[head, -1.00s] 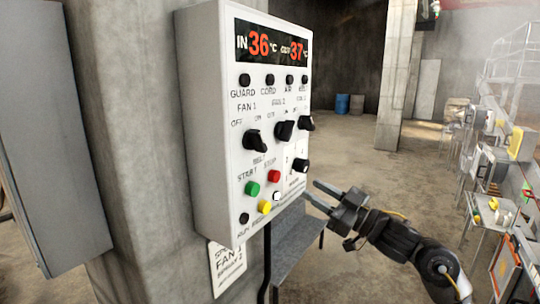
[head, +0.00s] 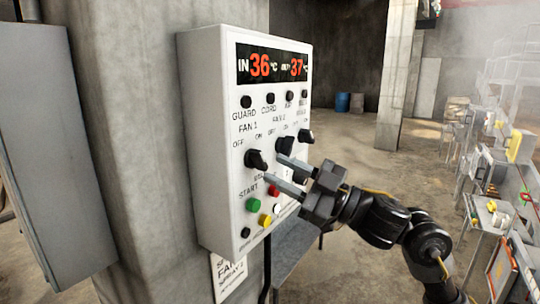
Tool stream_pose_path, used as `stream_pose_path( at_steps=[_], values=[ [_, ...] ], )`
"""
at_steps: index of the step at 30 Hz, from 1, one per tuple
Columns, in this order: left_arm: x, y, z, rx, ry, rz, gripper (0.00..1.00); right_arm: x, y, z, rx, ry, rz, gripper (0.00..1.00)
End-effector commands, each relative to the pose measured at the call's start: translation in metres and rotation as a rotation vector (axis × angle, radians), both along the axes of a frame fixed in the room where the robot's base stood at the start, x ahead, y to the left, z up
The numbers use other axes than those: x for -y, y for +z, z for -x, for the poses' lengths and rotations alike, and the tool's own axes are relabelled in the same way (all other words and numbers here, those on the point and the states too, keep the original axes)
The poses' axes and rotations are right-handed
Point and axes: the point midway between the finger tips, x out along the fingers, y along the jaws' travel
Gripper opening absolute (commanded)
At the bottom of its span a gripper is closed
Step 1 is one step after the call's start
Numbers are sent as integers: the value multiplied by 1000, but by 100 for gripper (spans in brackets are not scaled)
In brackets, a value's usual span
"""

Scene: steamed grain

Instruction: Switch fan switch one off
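The fan 1 switch (head: 255,159) is a black rotary knob on the front of a white control box (head: 208,150), under the label FAN 1. The words OFF and ON stand above it, left and right. I cannot tell surely which word its pointer faces. My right gripper (head: 273,167) is open, its two grey fingers apart and reaching left toward this knob. The fingertips are just right of it, one higher and one lower; I cannot tell whether they touch it. My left gripper is not in view.
A second black knob (head: 284,146) sits right behind the upper finger, and another black knob (head: 306,136) is further right. Below are green (head: 253,205), yellow (head: 265,220) and red (head: 273,190) buttons. The box hangs on a concrete pillar (head: 125,130).

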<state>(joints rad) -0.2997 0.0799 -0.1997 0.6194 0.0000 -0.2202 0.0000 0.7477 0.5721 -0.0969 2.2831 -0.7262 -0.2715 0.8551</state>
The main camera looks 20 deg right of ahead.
Motion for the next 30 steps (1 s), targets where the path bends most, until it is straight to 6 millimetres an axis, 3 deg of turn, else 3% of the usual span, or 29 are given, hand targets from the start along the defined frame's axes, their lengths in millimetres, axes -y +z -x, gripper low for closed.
stream_pose_path(
  at_steps=[6,17,25,30],
  values=[
    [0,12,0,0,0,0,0,-18,10,-15,-1,0,-2,35],
    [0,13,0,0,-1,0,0,-23,10,-18,1,0,1,35],
    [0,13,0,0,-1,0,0,-22,10,-18,1,-1,0,2],
    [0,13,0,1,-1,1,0,-22,10,-18,10,-1,12,0]
  ],
)
